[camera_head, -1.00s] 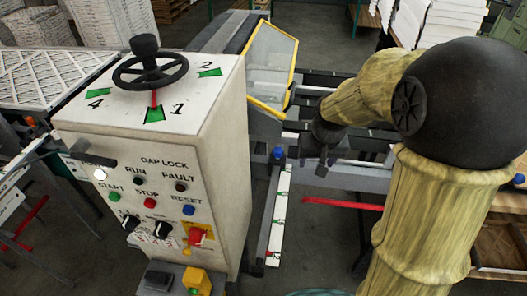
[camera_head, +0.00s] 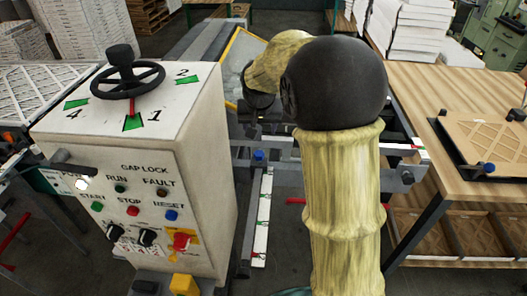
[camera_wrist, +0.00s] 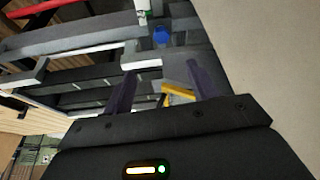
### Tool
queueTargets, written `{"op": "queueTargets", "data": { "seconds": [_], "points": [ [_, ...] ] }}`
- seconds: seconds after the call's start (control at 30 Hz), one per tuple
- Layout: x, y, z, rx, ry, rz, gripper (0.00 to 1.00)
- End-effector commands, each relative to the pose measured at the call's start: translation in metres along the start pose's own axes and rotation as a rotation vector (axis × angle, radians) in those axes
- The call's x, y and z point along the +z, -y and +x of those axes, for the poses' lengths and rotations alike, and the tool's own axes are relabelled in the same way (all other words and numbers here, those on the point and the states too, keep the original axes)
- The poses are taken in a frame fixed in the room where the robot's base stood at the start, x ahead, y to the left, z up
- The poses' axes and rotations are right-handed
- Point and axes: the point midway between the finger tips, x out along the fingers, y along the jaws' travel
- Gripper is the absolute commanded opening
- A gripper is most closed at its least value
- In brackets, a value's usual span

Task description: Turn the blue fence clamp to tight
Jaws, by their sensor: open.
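A blue clamp knob (camera_head: 259,155) sits on the grey rail just right of the control cabinet, at the top of a white scale strip with green marks. It also shows in the wrist view (camera_wrist: 161,36), near the top centre, beyond the fingers. My gripper (camera_wrist: 163,84) is open, with two dark fingers apart and nothing between them. The knob is apart from the fingers. In the head view my arm hides most of the gripper. I cannot read the clamp's tight or loose marking.
The control cabinet (camera_head: 140,180) with a handwheel (camera_head: 128,82) stands close on the left. A yellow-framed guard (camera_head: 232,72) is behind the rail. On the right, a wooden table (camera_head: 440,90) carries a fixture with another blue knob (camera_head: 487,168).

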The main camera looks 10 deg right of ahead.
Motion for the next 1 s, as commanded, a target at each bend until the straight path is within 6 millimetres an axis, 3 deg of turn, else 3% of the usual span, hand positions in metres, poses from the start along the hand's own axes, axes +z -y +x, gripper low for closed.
{"op": "queueTargets", "data": {
  "seconds": [1.0],
  "points": [
    [-0.001,-0.008,0.158,0.005,0.002,0.010,0.58]
  ]
}}
